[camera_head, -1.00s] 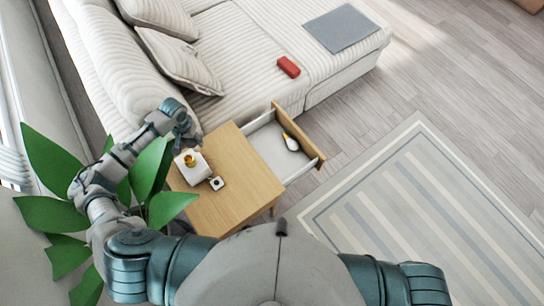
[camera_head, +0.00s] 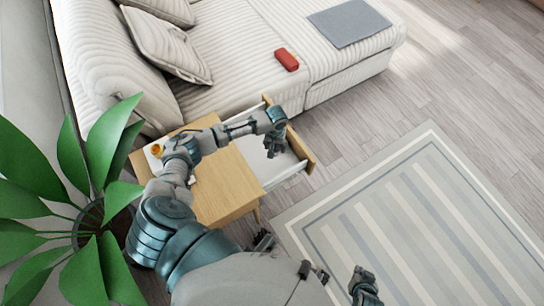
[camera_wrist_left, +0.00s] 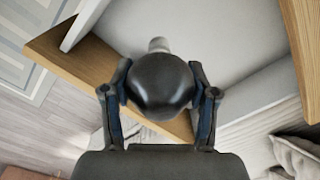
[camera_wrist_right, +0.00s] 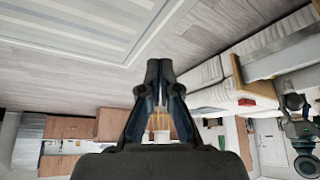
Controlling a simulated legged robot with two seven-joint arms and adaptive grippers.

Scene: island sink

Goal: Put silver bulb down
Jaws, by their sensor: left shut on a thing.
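The silver bulb (camera_wrist_left: 160,88) is dark and shiny in the left wrist view, its pale base (camera_wrist_left: 158,45) pointing to the top of that picture. My left gripper (camera_head: 274,146) is shut on it, one finger on each side. In the head view this gripper is over the open drawer (camera_head: 288,165) of the wooden side table (camera_head: 228,185), and it hides the bulb there. I cannot tell whether the bulb touches the drawer. My right gripper (camera_wrist_right: 163,68) looks shut and empty; in the head view it is low over the rug (camera_head: 362,285).
The drawer's wooden front (camera_head: 302,148) stands out between sofa (camera_head: 240,60) and rug (camera_head: 400,220). A red object (camera_head: 286,59) lies on the sofa. An orange-topped item (camera_head: 155,150) is on the table's left, partly hidden. A leafy plant (camera_head: 80,200) is at left.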

